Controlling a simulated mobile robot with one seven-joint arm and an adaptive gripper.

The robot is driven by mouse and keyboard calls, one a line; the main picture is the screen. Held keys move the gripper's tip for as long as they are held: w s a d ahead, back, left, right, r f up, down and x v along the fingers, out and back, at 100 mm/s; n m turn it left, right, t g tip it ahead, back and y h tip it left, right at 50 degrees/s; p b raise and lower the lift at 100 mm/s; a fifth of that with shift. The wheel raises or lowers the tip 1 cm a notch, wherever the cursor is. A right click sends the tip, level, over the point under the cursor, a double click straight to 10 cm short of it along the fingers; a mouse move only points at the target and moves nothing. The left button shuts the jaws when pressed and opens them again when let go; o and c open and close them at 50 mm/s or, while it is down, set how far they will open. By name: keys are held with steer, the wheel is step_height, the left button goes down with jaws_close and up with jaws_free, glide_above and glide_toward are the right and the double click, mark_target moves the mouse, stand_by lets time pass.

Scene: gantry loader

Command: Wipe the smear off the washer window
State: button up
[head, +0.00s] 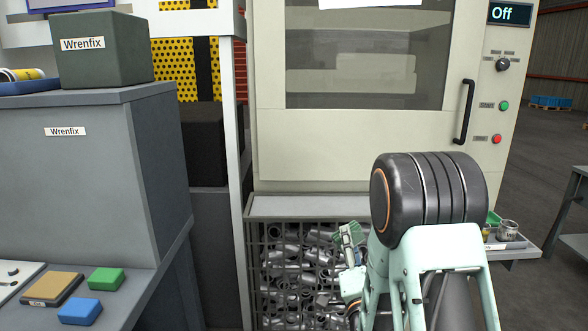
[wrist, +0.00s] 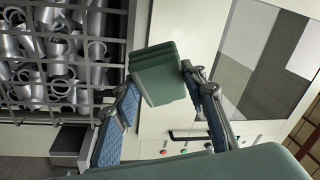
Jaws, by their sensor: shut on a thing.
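The washer window (head: 330,60) is a dark glass pane in the upper half of the cream washer door. It shows lighter grey patches, and I cannot tell a smear from reflections. My gripper (wrist: 165,82) is shut on a folded green cloth (wrist: 158,62), which sits between its two fingers. In the head view the cloth (head: 346,236) shows small beside my arm, in front of the wire cage and below the door, apart from the window. Most of my gripper is hidden behind my arm there. The window also shows at the upper right of the wrist view (wrist: 237,80).
A wire cage (head: 250,265) of metal parts stands below the door. The black door handle (head: 466,112) and red and green buttons are right of the window. A side shelf (head: 520,246) holds a can (head: 507,230). A grey cabinet (head: 80,160) stands left.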

step_height(320, 180, up, 24)
steer(key=p, duration=2.4)
steer(key=shift+f, duration=0.15)
